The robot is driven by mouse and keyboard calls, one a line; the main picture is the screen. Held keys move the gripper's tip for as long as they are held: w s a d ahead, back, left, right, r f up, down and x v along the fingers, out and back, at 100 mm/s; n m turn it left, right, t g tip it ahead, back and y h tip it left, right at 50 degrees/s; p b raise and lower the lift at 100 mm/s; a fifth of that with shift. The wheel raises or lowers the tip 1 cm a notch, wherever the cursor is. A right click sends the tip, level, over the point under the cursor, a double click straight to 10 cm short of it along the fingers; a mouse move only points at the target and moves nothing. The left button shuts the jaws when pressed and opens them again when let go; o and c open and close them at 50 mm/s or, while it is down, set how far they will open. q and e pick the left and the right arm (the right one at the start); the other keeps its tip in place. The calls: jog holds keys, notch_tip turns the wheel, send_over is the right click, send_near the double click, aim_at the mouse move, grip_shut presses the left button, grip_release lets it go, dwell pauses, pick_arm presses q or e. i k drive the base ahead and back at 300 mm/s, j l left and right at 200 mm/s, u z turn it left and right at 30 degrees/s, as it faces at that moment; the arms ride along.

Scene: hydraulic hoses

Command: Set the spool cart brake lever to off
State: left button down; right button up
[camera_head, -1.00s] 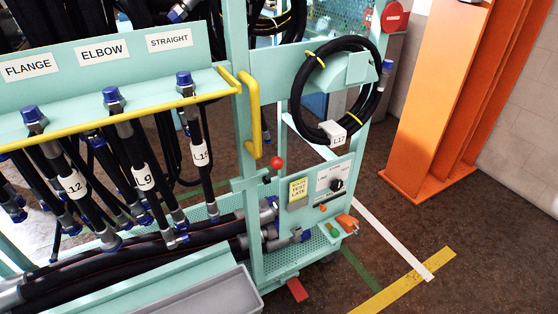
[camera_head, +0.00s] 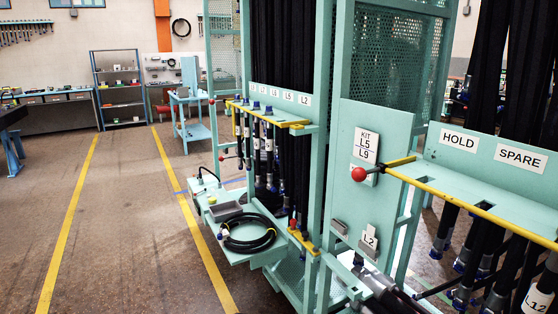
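I cannot make out a spool cart or a brake lever marked as such in the head view. A teal hose rack (camera_head: 322,120) fills the middle and right. I cannot tell whether any belongs to a brake.
A coiled black hose (camera_head: 249,233) lies on a low teal shelf (camera_head: 262,258) at the rack's left. Open floor with yellow lines (camera_head: 70,220) lies left. A small blue cart (camera_head: 190,128), shelves (camera_head: 119,90) and a workbench (camera_head: 55,118) stand behind.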

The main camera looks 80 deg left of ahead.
aim_at(221, 158)
jog(key=u, duration=3.15)
jog(key=i+j+z, duration=0.2)
jog(key=i, duration=0.35)
jog(key=i+j+z, duration=0.2)
jog(key=i+j, duration=0.2)
jog(key=i, duration=0.15)
jog(key=i+j+z, duration=0.2)
jog(key=i+j, duration=0.25)
jog(key=i, duration=0.1)
